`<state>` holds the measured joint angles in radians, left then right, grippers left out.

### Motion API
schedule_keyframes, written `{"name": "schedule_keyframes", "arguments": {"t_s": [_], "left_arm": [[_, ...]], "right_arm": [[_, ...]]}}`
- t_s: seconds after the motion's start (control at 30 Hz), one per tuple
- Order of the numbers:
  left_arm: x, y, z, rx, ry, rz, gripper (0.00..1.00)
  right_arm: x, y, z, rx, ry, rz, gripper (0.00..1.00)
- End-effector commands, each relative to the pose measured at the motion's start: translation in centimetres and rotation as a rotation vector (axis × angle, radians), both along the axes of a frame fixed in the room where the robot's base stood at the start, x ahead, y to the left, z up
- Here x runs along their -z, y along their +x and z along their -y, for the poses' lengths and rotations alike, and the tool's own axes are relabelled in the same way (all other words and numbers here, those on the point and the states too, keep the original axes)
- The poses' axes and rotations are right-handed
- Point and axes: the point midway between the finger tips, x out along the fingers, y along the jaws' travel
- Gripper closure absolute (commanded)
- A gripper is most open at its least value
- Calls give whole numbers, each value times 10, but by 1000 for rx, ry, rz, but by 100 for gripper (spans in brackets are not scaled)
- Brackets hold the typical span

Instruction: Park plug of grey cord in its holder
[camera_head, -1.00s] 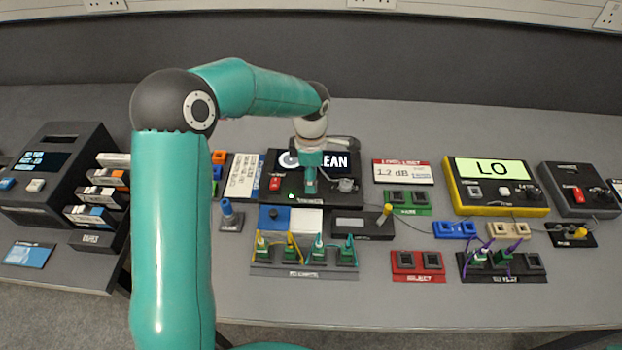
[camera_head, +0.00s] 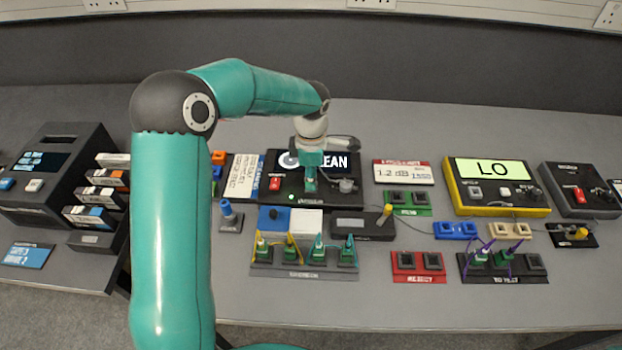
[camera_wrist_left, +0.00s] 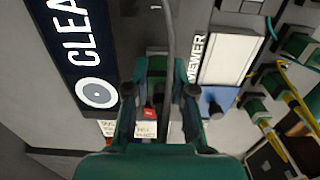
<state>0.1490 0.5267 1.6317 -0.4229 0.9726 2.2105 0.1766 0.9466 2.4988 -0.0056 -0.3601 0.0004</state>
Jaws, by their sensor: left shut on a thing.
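My left gripper (camera_head: 311,182) is over the front of a black unit (camera_head: 338,192) whose screen reads CLEAN. In the left wrist view the gripper (camera_wrist_left: 158,105) is shut on a small green plug-like thing (camera_wrist_left: 156,66), mostly hidden between the fingers. A grey cord (camera_wrist_left: 169,35) runs upward past it in that view; the fingers hide where it joins. I cannot tell whether the plug sits in a socket. A small black holder (camera_head: 572,241) at the right has a yellow plug in it. My right gripper is not in view.
A dark strip (camera_head: 300,270) of green plugs stands in front of the black unit. A blue-capped post (camera_head: 227,210) stands to its left. The yellow-edged LO meter (camera_head: 495,186) and red (camera_head: 418,268), green and blue socket blocks lie to the right. The table's front right is clear.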

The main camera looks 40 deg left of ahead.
Motion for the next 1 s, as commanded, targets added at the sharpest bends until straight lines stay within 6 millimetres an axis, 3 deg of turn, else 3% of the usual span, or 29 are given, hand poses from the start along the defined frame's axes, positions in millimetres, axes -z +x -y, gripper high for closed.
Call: {"name": "schedule_keyframes", "arguments": {"t_s": [0.37, 1.0], "left_arm": [[-7, 0, 0, 0, 0, 0, 100], [-39, 0, 0, 0, 1, 1, 100]], "right_arm": [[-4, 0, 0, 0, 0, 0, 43], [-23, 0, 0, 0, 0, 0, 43]]}}
